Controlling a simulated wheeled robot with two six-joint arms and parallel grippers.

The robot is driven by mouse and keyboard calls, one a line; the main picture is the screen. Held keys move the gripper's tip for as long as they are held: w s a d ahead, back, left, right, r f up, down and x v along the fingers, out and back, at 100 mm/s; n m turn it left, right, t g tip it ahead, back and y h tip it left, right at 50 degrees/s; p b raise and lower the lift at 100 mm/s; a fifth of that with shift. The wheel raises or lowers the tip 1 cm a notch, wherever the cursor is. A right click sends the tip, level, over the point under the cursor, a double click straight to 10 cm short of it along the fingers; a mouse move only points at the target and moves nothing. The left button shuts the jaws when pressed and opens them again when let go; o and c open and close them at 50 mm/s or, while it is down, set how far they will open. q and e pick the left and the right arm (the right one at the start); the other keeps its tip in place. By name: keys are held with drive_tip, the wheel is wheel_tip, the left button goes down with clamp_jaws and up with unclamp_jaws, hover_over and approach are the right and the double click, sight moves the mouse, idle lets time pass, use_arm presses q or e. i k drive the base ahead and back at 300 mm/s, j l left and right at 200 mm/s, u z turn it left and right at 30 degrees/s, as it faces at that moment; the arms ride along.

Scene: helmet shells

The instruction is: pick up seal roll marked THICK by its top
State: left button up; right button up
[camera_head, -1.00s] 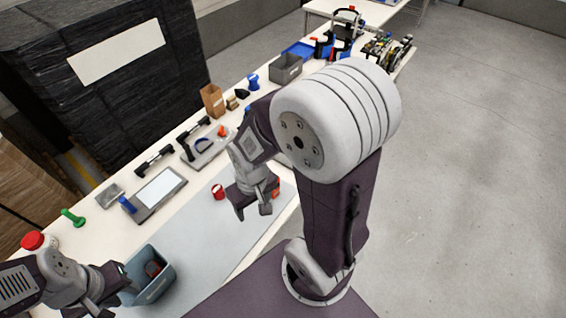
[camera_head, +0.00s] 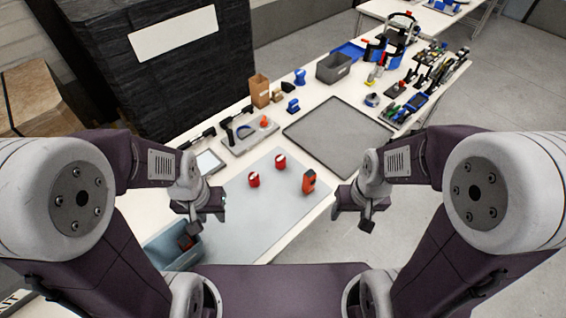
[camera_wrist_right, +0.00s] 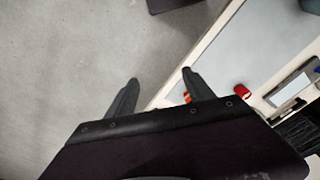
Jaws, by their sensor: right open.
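Two small red rolls with pale marks sit on the grey-blue mat; one (camera_head: 254,180) is left and nearer, the other (camera_head: 280,161) right and farther. I cannot read which is marked THICK. A red roll also shows in the right wrist view (camera_wrist_right: 242,91), beyond the right fingertip. My right gripper (camera_head: 354,219) hangs right of the mat, near the table's front edge, apart from both rolls. Its fingers (camera_wrist_right: 158,80) are spread and empty in the wrist view. My left gripper (camera_head: 205,216) is left of the rolls, beside the mat; its jaw gap is unclear.
An orange-red device (camera_head: 309,182) stands on the mat between the rolls and my right gripper. A blue-grey bin (camera_head: 160,252) with something dark inside is at lower left. A dark flat tray (camera_head: 335,135) lies behind. Tools and small boxes line the far edge.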

sight(281, 159)
drive_tip(key=i+l+u, duration=0.15)
drive_tip(key=l+u, duration=0.2)
drive_tip(key=u, duration=0.15)
drive_tip(key=i+l+u, duration=0.1)
drive_tip(key=l+u, duration=0.7)
drive_tip(key=u, duration=0.2)
drive_tip(key=l+u, duration=0.45)
drive_tip(key=k+l+u, duration=0.15)
drive_tip(key=l+u, duration=0.2)
drive_tip(key=u, duration=0.15)
